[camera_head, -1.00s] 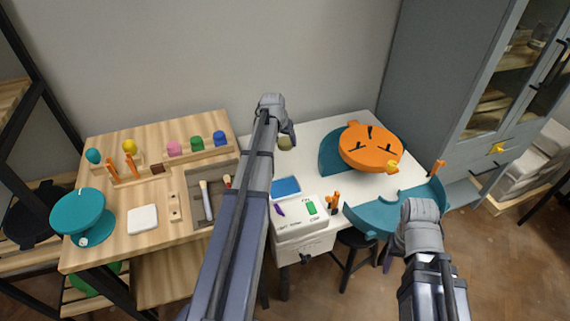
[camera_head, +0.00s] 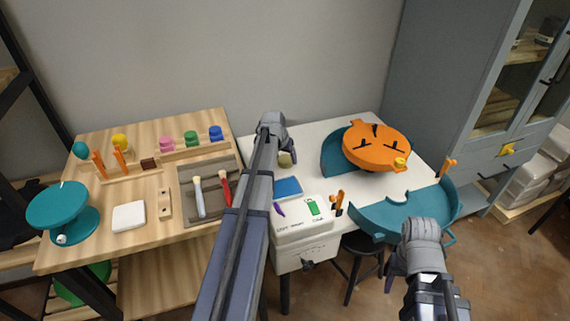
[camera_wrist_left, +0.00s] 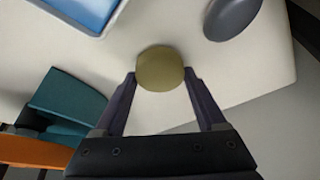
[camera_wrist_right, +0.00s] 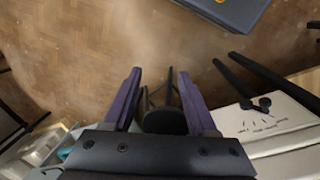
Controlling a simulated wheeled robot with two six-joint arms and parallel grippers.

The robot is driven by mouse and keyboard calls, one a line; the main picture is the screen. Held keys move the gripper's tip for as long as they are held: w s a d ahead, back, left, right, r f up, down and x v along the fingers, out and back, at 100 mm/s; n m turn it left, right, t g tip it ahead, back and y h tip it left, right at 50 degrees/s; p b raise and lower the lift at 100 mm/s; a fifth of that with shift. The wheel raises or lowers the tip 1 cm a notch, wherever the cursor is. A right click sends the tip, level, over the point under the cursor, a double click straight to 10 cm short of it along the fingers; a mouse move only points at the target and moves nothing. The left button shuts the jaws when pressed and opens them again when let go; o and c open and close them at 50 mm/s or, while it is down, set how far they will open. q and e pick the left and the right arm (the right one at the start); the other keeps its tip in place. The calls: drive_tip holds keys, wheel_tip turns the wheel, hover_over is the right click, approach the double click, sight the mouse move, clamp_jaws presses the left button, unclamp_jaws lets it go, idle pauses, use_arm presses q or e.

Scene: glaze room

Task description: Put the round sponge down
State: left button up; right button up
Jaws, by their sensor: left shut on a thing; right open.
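The round sponge (camera_wrist_left: 160,70), a dull olive-yellow disc, is between the fingertips of my left gripper (camera_wrist_left: 160,82) in the left wrist view. That gripper is shut on it over the white table (camera_wrist_left: 265,75). In the head view the sponge (camera_head: 285,159) shows just below my left gripper, behind the blue tray (camera_head: 288,187). I cannot tell whether it touches the tabletop. My right gripper (camera_wrist_right: 160,80) is open and empty, pointing down over the floor and a black stool (camera_wrist_right: 165,120) in front of the table.
A tilted orange disc (camera_head: 375,148) and teal curved parts (camera_head: 400,215) take up the table's right side. A dark grey oval thing (camera_wrist_left: 232,14) lies near the sponge. The wooden bench (camera_head: 95,220) at left holds brushes and jars. Bare white tabletop surrounds the sponge.

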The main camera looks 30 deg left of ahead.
use_arm(q)
drive_tip(key=shift+f, duration=0.2)
use_arm(e)
drive_tip(key=shift+f, duration=0.2)
drive_tip(key=shift+f, duration=0.1)
use_arm(q)
drive_tip(key=shift+f, duration=0.2)
drive_tip(key=o, duration=1.1)
drive_tip(key=shift+o, duration=0.2)
drive_tip(key=shift+r, duration=0.15)
drive_tip(key=p+v, duration=1.1)
drive_tip(key=v, duration=0.1)
use_arm(e)
wheel_tip(320, 180, up, 11)
use_arm(q)
drive_tip(key=shift+w+r, duration=0.1)
